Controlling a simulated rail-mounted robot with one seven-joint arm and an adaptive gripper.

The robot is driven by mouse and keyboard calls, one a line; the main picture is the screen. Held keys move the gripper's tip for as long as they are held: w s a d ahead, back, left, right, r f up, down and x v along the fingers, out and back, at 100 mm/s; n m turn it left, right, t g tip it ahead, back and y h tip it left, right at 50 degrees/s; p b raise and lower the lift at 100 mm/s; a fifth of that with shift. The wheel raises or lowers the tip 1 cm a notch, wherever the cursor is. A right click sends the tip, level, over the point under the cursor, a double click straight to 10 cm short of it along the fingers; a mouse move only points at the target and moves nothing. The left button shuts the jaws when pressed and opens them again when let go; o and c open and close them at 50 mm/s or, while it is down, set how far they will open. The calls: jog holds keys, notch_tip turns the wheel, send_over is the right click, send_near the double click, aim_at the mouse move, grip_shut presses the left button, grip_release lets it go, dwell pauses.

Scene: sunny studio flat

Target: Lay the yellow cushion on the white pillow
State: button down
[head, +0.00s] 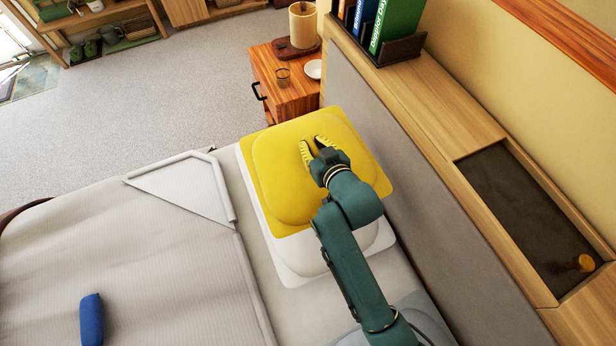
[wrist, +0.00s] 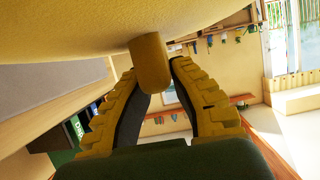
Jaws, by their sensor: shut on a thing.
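The yellow cushion (head: 275,165) is at the head of the bed, over the far part of the white pillow (head: 293,258). The near part of the pillow shows from under it. I cannot tell whether the cushion touches the pillow or hangs just above it. My gripper (head: 314,147) is over the cushion's middle, its yellow fingers shut on the cushion. In the wrist view the cushion (wrist: 70,25) fills the top, and a short stub (wrist: 150,62) on it sits between the fingertips (wrist: 158,68). My arm hides part of the pillow.
A grey headboard (head: 430,190) and wooden ledge (head: 425,100) with a book holder (head: 395,48) run along the right. A nightstand (head: 290,95) with a glass and dish stands beyond the cushion. A blue object (head: 91,320) lies on the grey bedspread (head: 120,255).

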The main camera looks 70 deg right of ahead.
notch_tip(320, 180, down, 9)
jog(key=b, duration=0.3)
jog(key=shift+f, duration=0.45)
jog(key=c, duration=1.1)
grip_release()
jog(key=shift+s+a+r, duration=0.2)
jog(key=shift+r, duration=0.05)
jog(key=p+v, duration=0.3)
jog(key=v, duration=0.8)
jog(key=shift+s+a+r, duration=0.1)
jog(key=shift+s+a, duration=0.05)
jog(key=shift+a, duration=0.05)
